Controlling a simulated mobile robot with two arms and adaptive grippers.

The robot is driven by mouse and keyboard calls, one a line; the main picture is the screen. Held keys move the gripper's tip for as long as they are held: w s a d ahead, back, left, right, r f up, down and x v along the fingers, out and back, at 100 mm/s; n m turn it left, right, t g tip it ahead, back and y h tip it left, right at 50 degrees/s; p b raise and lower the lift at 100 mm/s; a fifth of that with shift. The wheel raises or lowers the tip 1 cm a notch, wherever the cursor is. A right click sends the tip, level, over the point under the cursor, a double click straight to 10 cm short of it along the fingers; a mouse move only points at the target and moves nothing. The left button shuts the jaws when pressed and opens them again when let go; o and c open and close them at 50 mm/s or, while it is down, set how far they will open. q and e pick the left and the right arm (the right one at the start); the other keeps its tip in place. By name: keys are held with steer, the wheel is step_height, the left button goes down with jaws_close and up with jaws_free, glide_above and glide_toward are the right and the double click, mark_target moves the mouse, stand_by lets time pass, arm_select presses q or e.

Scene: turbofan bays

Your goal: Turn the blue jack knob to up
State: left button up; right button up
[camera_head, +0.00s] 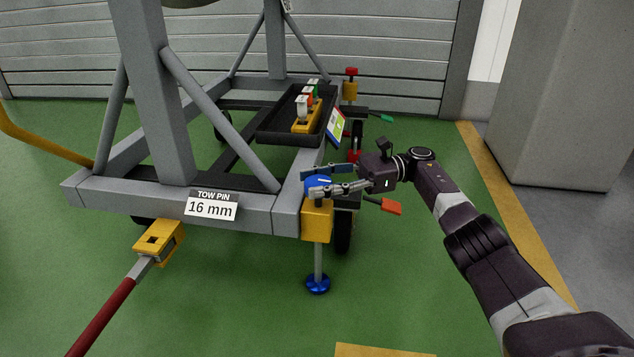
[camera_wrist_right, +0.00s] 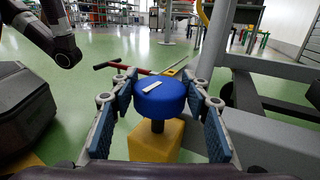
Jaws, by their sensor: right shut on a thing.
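The blue jack knob (camera_head: 318,184) sits on top of a yellow jack body (camera_head: 317,220) at the near right corner of the grey stand. In the right wrist view the knob (camera_wrist_right: 160,97) is a round blue cap with a white bar mark, lying slantwise across its top. My right gripper (camera_head: 328,180) reaches in from the right, its two blue-padded fingers on either side of the knob and shut on it. The wrist view shows the fingers (camera_wrist_right: 165,100) flanking the knob above the yellow body (camera_wrist_right: 156,142). My left gripper does not show.
The stand frame (camera_head: 250,212) carries a "TOW PIN 16 mm" label (camera_head: 211,204). A black tray (camera_head: 268,137) with small parts lies behind the knob. An orange-red tab (camera_head: 390,206) is below my wrist. A red tow bar (camera_head: 102,318) lies left. Green floor is open in front.

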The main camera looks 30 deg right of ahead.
mark_target(316, 180)
steer(key=o, duration=1.2)
steer(key=shift+c, duration=0.2)
step_height(316, 180, up, 10)
